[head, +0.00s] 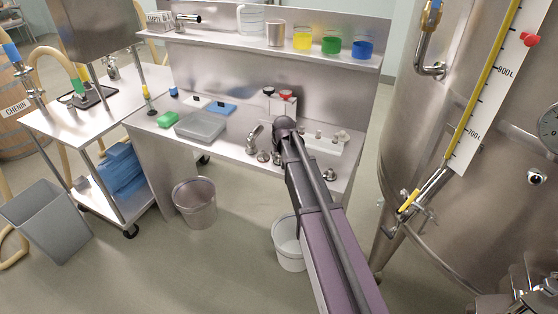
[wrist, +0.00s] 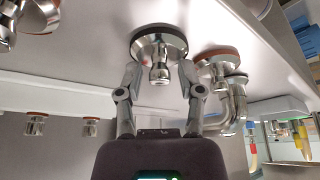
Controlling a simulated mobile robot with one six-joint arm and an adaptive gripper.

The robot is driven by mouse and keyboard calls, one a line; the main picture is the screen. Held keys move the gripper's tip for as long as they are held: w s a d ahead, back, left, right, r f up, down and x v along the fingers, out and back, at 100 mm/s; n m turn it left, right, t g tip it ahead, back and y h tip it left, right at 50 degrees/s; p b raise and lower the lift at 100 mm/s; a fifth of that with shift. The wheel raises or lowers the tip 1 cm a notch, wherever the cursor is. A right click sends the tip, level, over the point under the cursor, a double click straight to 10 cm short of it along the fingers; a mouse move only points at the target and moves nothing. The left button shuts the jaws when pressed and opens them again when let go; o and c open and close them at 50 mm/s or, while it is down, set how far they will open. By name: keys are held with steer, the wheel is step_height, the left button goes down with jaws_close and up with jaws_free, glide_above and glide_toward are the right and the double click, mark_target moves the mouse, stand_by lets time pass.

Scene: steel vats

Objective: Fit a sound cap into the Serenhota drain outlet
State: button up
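My gripper (wrist: 159,80) is open. Gaps show between the fingers and the knob; whether a fingertip touches the flange I cannot tell. The cap rests against the pale bench surface. In the head view my gripper (head: 286,130) is low over the bench, and my arm hides part of what is there. A large steel vat (head: 480,190) stands at the right. I cannot make out a Serenhota label or its drain outlet.
A bent steel fitting (wrist: 228,95) is close beside the right finger; smaller caps (wrist: 36,124) show at left. The steel bench (head: 225,152) also carries a grey tray (head: 201,126) and a green sponge (head: 167,119). A white bucket (head: 289,247) stands below. Floor is clear between bench and vat.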

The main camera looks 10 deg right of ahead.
jaws_close()
steer(key=shift+r, duration=0.15)
step_height(320, 180, up, 3)
steer(key=p, duration=0.3)
steer(key=shift+r+p, duration=0.2)
steer(key=shift+p, duration=0.15)
steer(key=s+d+r+p, duration=0.1)
steer(key=s, duration=1.5)
steer(key=shift+d+r, duration=0.15)
steer(key=shift+d, duration=0.25)
steer(key=shift+r+p, duration=0.1)
steer(key=shift+p, duration=0.2)
step_height(320, 180, up, 22)
steer(key=p, duration=2.1)
steer(key=shift+f, duration=0.2)
steer(key=shift+s+f, duration=0.1)
